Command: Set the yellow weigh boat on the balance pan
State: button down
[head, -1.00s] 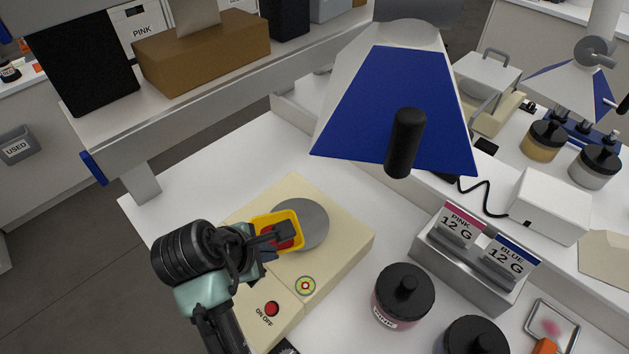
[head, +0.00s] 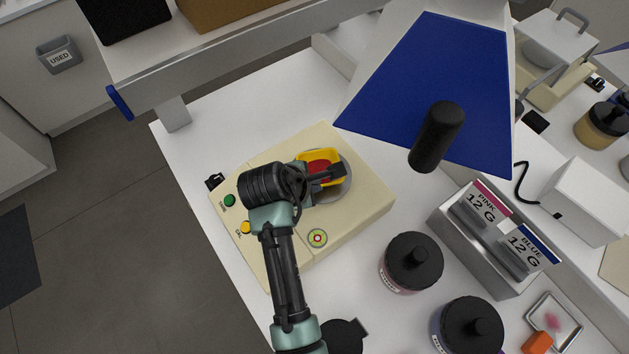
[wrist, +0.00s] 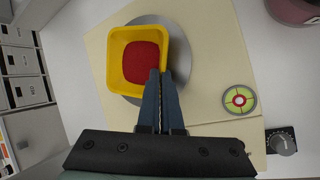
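The yellow weigh boat (head: 326,156), square with red content, is over the round grey balance pan (head: 337,191) in the head view. In the wrist view the boat (wrist: 114,65) covers much of the pan (wrist: 180,55), and grey shows around several sides. My gripper (head: 328,174) has its two fingers (wrist: 160,76) close together on the boat's wall, one finger inside and one outside. The boat looks about level. I cannot tell whether its base touches the pan.
The cream balance body (head: 357,215) carries a round bullseye level (head: 317,238) and buttons. A blue-and-white hood with a black handle (head: 437,136) hangs close on the right.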

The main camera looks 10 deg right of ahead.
jog(key=shift+f, duration=0.25)
jog(key=c, duration=1.5)
grip_release()
jog(key=shift+f, duration=0.1)
jog(key=o, duration=0.4)
jog(key=v, duration=1.2)
jog(key=shift+b, duration=0.4)
